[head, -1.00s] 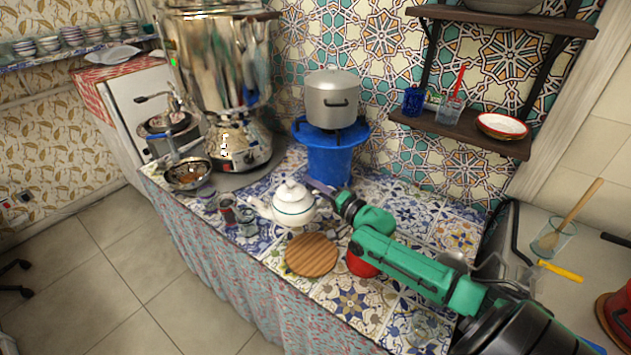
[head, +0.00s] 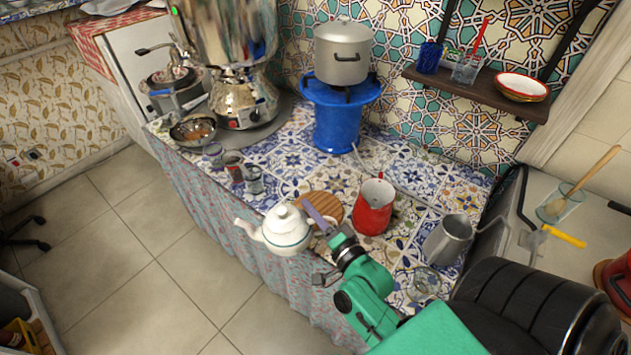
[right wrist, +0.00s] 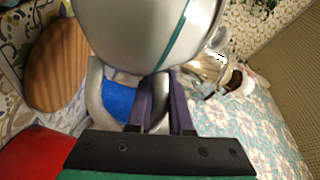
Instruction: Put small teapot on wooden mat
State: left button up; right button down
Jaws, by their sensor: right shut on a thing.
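The small white teapot (head: 285,230) with a green band is held up by my right gripper (head: 318,220), toward the front edge of the tiled counter. In the right wrist view the teapot (right wrist: 150,30) fills the top, and the gripper's fingers (right wrist: 162,105) are closed around its handle. The round wooden mat (head: 326,203) lies on the counter behind the teapot, partly hidden by the teapot and the gripper. It also shows bare at the left of the right wrist view (right wrist: 55,65). The left gripper is not in view.
A red can-like pot (head: 374,208) stands right of the mat, with a metal jug (head: 450,240) farther right. Small glasses (head: 235,168) stand to the left. A blue stove (head: 338,120) with a pot (head: 342,52) and a large samovar (head: 243,100) are behind.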

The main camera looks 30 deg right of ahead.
aim_at(303, 237)
jog(key=shift+m+h, duration=0.4)
jog(key=shift+h, duration=0.2)
jog(key=s+a, duration=0.1)
jog(key=s, duration=0.1)
jog(key=s+a+f, duration=0.1)
jog(key=s+a, duration=0.1)
jog(key=s+a+f, duration=0.1)
jog(key=s, duration=0.1)
jog(key=shift+a, duration=0.4)
jog(key=shift+d, duration=0.1)
